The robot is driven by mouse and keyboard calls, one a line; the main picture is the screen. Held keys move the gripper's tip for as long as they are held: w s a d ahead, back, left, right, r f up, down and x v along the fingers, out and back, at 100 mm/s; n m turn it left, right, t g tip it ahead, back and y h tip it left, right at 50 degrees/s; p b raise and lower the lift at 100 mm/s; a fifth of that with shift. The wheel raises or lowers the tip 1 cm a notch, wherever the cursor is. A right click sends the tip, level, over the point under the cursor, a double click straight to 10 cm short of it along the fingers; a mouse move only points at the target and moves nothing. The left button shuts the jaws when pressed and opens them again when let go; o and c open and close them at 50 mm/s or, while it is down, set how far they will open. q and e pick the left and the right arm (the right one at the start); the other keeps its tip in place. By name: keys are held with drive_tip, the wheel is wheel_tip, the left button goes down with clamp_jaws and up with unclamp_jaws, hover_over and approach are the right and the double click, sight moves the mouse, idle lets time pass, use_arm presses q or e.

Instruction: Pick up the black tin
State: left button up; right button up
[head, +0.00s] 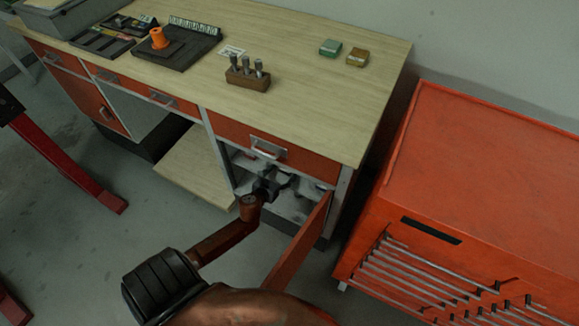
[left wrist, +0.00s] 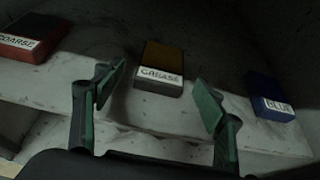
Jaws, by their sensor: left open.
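In the left wrist view, a dark tin with a brownish-amber top and a white GREASE label (left wrist: 163,58) lies on a pale shelf. A red tin with a dark edge and a COARSE label (left wrist: 35,35) lies to its left. A dark blue tin labelled BLUE (left wrist: 270,93) lies to its right. I cannot tell for sure which counts as black; the GREASE tin looks darkest-bodied. My left gripper (left wrist: 158,97) is open and empty, its green-padded fingers spread in front of the GREASE tin, apart from it. In the head view this gripper (head: 273,186) reaches into the open cabinet.
The cabinet's orange door (head: 298,245) stands open to the right of my left arm. A drawer (head: 280,152) and the wooden bench top (head: 310,100) lie above the gripper. An orange tool chest (head: 490,190) stands at the right.

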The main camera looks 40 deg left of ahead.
use_arm(q)
drive_tip(key=shift+w+a+f, duration=0.1)
drive_tip(key=shift+w+f, duration=0.05)
drive_tip(key=shift+w, duration=0.25)
drive_tip(key=shift+c, duration=0.4)
drive_tip(key=c, duration=1.3)
